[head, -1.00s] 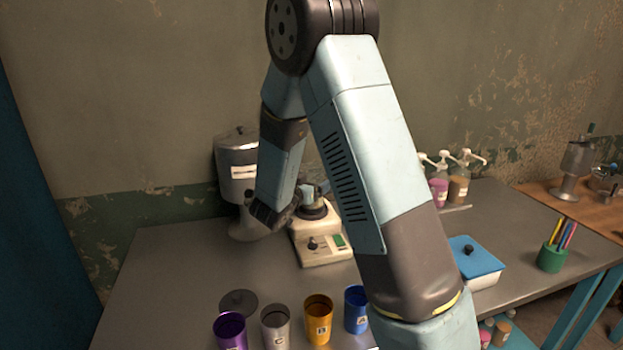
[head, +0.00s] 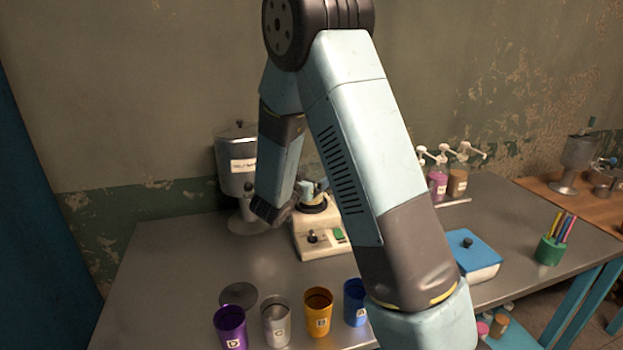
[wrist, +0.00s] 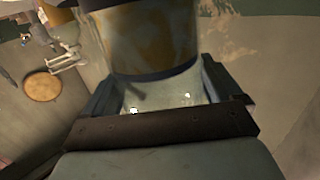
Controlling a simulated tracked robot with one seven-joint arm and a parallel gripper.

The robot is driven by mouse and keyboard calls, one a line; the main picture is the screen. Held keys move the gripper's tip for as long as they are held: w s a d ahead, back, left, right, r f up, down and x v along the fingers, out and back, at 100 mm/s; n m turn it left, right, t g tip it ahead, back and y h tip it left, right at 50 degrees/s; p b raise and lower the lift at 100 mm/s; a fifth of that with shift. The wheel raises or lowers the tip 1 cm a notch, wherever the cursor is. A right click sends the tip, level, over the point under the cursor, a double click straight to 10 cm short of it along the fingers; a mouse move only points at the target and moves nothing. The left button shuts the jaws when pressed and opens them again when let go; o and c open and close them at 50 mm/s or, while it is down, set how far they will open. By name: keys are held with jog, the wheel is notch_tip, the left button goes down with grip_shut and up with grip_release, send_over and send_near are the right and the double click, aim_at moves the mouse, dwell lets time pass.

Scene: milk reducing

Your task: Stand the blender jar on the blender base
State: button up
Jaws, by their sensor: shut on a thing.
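The blender jar (wrist: 155,45) fills the top middle of the wrist view, see-through with a dark band and brownish tones showing through it. My gripper (wrist: 165,95) is shut on it, one finger on each side. The base is cream, with a dark knob, a green switch and a dark round top.
A metal dispenser (head: 238,165) stands left of the base. Purple (head: 231,328), grey (head: 276,322), orange (head: 318,313) and blue (head: 355,302) cups line the front, near a round lid (head: 238,295). A blue-lidded box (head: 473,256) and pen cup (head: 551,250) stand right. The left tabletop is clear.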

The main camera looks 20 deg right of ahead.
jog(key=shift+f, duration=0.15)
jog(key=o, duration=1.1)
jog(key=f+v, duration=0.1)
jog(key=v, duration=1.2)
jog(key=shift+s+a+r, duration=0.25)
jog(key=shift+r, duration=0.25)
